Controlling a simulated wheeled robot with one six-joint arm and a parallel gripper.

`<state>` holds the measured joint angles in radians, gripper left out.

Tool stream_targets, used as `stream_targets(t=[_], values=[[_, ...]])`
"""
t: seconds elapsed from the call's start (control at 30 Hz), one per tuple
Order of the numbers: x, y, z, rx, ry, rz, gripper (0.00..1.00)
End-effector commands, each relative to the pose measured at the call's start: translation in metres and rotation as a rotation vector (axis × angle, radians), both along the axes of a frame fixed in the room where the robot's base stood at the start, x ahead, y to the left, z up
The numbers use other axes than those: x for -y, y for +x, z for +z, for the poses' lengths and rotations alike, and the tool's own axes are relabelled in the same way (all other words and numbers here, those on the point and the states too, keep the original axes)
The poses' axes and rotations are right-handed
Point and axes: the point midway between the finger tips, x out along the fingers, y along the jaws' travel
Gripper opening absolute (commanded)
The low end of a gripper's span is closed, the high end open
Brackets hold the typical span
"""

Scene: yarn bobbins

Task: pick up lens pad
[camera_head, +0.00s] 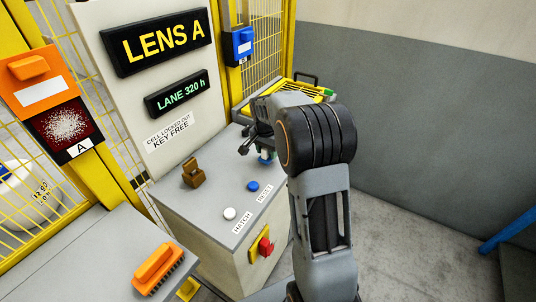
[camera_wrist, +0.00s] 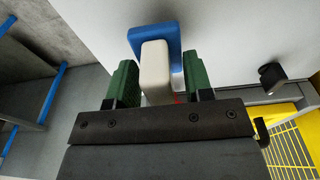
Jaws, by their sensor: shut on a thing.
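The lens pad (camera_wrist: 150,38) has a blue base and a white block-shaped grip (camera_wrist: 155,68). In the wrist view, my gripper (camera_wrist: 160,80) has its two green fingers on either side of the white grip, shut on it. In the head view, my gripper (camera_head: 262,148) is over the far right part of the grey cabinet top, and a small blue and white bit of the pad (camera_head: 266,156) shows below it. The arm hides most of the pad there. I cannot tell whether the pad touches the cabinet top.
The cabinet top (camera_head: 215,205) bears a brown key-like block (camera_head: 193,173), a blue button (camera_head: 253,186) and a white button (camera_head: 230,213). An orange brush (camera_head: 158,268) lies on the nearer bench. A blue holder (camera_head: 240,45) hangs on the yellow post. A yellow tray (camera_head: 285,93) is behind my gripper.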

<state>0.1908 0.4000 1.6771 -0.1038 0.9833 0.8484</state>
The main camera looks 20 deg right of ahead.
Motion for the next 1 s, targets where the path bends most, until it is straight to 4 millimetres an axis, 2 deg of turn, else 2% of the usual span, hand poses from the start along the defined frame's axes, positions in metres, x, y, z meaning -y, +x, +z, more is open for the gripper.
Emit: stream_targets(t=[0.07,0.37,0.5,0.7,1.0], values=[[-0.001,-0.002,0.015,0.006,-0.001,0.001,0.23],[-0.023,-0.051,0.073,0.006,-0.001,0.002,0.23],[-0.035,-0.079,0.085,0.005,-0.001,0.002,0.23],[-0.048,-0.109,0.099,0.004,-0.001,0.001,0.23],[-0.056,-0.127,0.108,0.001,0.0,-0.001,0.23]])
